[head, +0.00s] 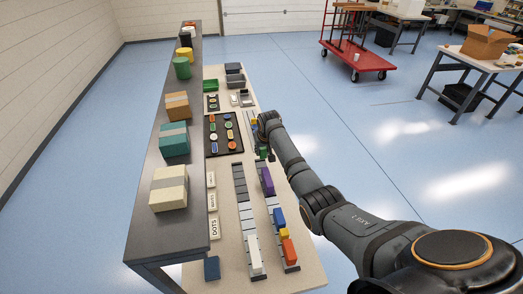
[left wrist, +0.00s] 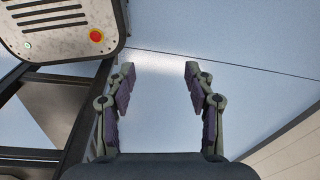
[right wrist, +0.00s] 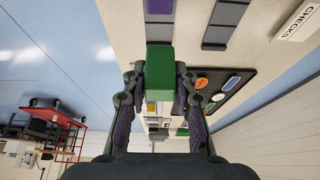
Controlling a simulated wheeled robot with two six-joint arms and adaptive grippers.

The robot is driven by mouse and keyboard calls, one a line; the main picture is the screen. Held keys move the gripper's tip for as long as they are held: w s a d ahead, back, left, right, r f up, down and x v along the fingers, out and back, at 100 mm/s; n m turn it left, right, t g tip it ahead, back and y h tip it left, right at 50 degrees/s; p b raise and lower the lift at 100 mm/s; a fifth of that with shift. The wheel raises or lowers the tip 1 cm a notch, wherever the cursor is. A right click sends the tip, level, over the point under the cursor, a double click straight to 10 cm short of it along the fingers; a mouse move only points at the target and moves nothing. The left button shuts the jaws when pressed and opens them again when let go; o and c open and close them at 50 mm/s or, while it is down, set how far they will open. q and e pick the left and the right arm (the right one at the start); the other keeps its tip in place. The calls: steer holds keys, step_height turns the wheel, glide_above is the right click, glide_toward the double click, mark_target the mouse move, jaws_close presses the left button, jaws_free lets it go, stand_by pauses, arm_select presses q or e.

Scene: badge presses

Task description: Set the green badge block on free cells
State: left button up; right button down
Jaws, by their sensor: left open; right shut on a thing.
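The green badge block (right wrist: 160,72) is held between the fingertips of my right gripper (right wrist: 160,82). In the head view the green block (head: 263,153) shows small below my right gripper (head: 261,143), near the table's right edge; whether it touches anything beneath is unclear. Rows of grey cells (head: 240,183) run along the table in front. A purple block (head: 267,181), a blue block (head: 278,217), a yellow block (head: 284,232), a red-orange block (head: 289,251) and a white block (head: 256,256) stand on them. My left gripper (left wrist: 155,75) is open and empty, above the floor.
A black tray with round badges (head: 208,149) lies left of my right gripper. Word signs (head: 214,227) line the table's left side. A raised dark shelf (head: 181,221) bearing larger blocks runs along the left. Open floor lies to the right.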

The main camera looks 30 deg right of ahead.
mark_target(263, 158)
steer(key=f+b, duration=0.1)
steer(key=f, duration=0.1)
steer(key=f+b, duration=0.2)
steer(key=shift+w+d, duration=0.2)
steer(key=shift+s+f+b, duration=0.1)
steer(key=shift+f+b, duration=0.25)
step_height(263, 158, down, 3)
steer(key=shift+a+f+b, duration=0.1)
steer(key=shift+f+b, duration=0.05)
steer(key=shift+b, duration=0.8)
steer(key=shift+f, duration=0.45)
arm_select(q)
step_height(263, 158, down, 7)
steer(key=w+d, duration=0.1)
steer(key=shift+w+r, duration=0.2)
steer(key=shift+w, duration=0.05)
steer(key=shift+s, duration=0.1)
steer(key=shift+f+b, duration=0.1)
steer(key=shift+b, duration=0.2)
arm_select(e)
steer(key=shift+f, duration=0.25)
steer(key=c, duration=1)
jaws_free()
